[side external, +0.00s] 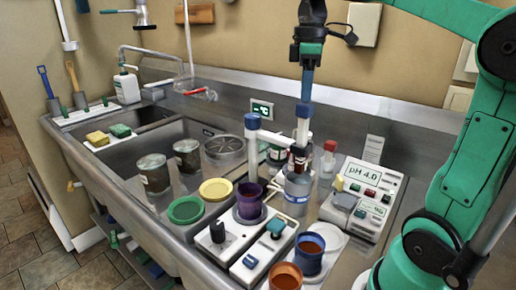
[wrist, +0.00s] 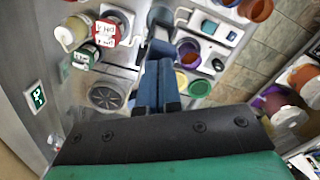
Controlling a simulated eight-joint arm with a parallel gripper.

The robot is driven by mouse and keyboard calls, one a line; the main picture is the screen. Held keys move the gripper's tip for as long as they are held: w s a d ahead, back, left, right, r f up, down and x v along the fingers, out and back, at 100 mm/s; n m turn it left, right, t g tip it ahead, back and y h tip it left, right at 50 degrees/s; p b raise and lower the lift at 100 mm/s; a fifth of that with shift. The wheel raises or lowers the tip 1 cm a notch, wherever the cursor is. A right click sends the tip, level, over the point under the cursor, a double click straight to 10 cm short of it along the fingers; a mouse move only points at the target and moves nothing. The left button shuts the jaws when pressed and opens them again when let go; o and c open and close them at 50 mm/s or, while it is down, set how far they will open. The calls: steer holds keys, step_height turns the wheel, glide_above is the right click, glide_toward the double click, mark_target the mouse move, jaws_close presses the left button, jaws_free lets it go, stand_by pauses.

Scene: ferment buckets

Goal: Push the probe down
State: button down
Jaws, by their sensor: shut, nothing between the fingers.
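The probe is likely one of two white uprights with blue caps, joined by a white crossbar (side external: 275,139). The right upright (side external: 302,132) has a dark lower part reaching into a grey-blue bottle (side external: 298,188). In the wrist view, the blue fingers (wrist: 160,62) hide part of the stand. The pH meter (side external: 367,190) reads "pH 4.0".
A blue cup (side external: 309,252) and an orange cup (side external: 285,276) stand in front. Green (side external: 185,209) and yellow (side external: 216,190) bowls, two dark jars and a round strainer (side external: 225,150) lie left. A red-capped bottle (side external: 328,158) stands close on the right.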

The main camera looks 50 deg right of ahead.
mark_target(305, 104)
steer(key=shift+f, duration=2.9)
steer(key=shift+r, duration=2.55)
steer(key=shift+a, duration=0.1)
